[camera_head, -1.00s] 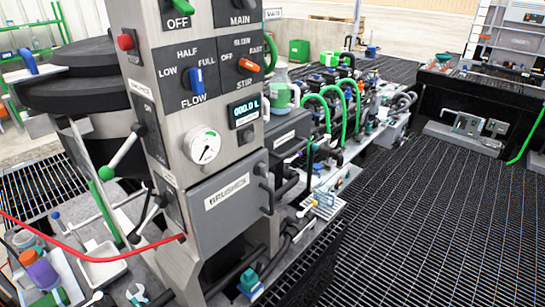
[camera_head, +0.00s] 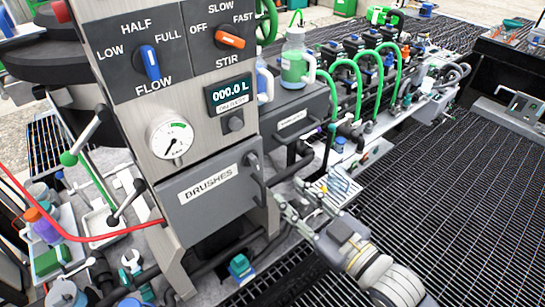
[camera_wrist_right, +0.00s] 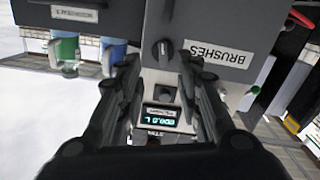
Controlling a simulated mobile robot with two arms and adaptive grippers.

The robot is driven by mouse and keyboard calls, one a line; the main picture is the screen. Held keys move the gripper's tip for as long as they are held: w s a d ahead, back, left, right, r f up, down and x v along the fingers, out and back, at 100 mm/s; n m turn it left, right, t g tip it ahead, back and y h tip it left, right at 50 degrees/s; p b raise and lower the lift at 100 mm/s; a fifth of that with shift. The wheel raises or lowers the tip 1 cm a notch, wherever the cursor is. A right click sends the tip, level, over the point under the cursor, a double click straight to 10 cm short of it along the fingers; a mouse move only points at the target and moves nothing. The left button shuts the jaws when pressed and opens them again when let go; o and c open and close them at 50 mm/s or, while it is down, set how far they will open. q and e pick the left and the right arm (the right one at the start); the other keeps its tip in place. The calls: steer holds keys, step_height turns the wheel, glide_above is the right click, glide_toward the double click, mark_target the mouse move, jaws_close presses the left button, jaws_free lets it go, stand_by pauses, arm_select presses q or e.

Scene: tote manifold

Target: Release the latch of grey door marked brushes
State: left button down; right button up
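The grey door (camera_head: 186,216) marked BRUSHES is shut on the front of the control column. A dark upright handle (camera_head: 258,178) is at its right edge, and I see no separate latch part. My right gripper (camera_head: 290,194) reaches in from the lower right, its fingers open and empty, just right of the handle and apart from it. In the right wrist view, which is upside down, the fingers (camera_wrist_right: 160,72) stand apart, with the dark handle (camera_wrist_right: 162,50) beyond and between them and the BRUSHES door (camera_wrist_right: 236,72) on the right. My left gripper is not seen.
A second grey door (camera_head: 290,108) with green and blue bottles (camera_head: 296,66) stands behind. A red hose (camera_head: 90,239) and levers (camera_head: 80,146) are at left. Tools lie on a small tray (camera_head: 338,186) near my right gripper. Dark floor grating is clear at right.

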mark_target(257, 164)
steer(key=p+x, duration=0.1)
steer(key=x, duration=0.2)
steer(key=p+x, duration=0.1)
steer(key=x, duration=0.3)
steer(key=r+p+x, duration=0.1)
steer(key=x, duration=0.2)
steer(key=shift+a, duration=0.45)
steer(key=shift+w, duration=0.1)
jaws_close()
